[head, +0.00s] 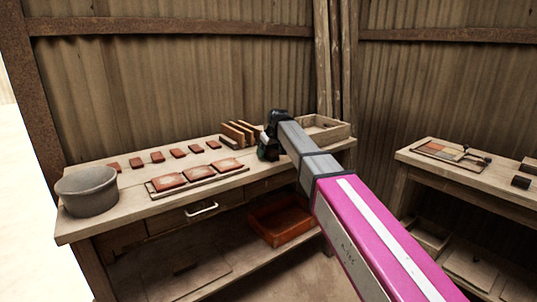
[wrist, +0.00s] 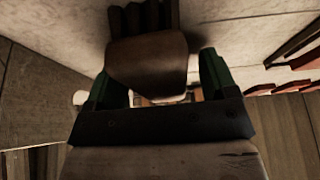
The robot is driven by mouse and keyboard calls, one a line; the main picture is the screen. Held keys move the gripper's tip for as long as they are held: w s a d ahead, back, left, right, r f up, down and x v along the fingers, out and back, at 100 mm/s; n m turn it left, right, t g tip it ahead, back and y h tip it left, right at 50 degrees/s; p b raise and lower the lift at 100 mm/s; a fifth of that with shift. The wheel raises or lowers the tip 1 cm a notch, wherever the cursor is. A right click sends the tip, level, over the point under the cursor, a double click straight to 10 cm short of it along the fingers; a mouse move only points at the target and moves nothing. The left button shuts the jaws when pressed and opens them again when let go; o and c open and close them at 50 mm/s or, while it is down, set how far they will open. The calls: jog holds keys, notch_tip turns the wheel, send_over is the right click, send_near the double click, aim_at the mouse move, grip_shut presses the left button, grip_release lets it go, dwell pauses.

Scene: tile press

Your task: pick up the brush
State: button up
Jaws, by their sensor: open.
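My gripper (head: 268,150) is open at the back of the left workbench, low over its top and pointing down. In the wrist view its two green fingers (wrist: 160,75) stand apart. A brown, rounded body with dark strips at its far end, which looks like the brush (wrist: 148,60), shows between and partly beyond the fingers. I cannot tell whether a finger touches it. In the head view my gripper and arm cover that spot, so the brush cannot be made out there.
On the left workbench (head: 110,222) are a grey bowl (head: 88,190), red tiles on a board (head: 197,173), upright wooden slats (head: 238,131) and a wooden tray (head: 335,133) right of my gripper. An orange bin (head: 283,222) sits below. A second bench (head: 415,158) stands right.

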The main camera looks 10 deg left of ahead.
jog(key=shift+f, duration=0.25)
dwell(0.6)
jog(key=c, duration=1.1)
jog(key=shift+r, duration=0.1)
jog(key=shift+r, duration=0.6)
notch_tip(320, 180, up, 3)
jog(key=shift+f, duration=0.1)
jog(key=shift+s+a+r, duration=0.9)
jog(key=shift+s+r, duration=0.35)
jog(key=shift+s, duration=0.5)
jog(key=shift+s+a+r, duration=0.9)
jog(key=shift+s+r, duration=0.3)
jog(key=shift+s, duration=0.5)
jog(key=shift+s+a+r, duration=0.9)
jog(key=shift+s+r, duration=0.35)
jog(key=shift+s, duration=0.5)
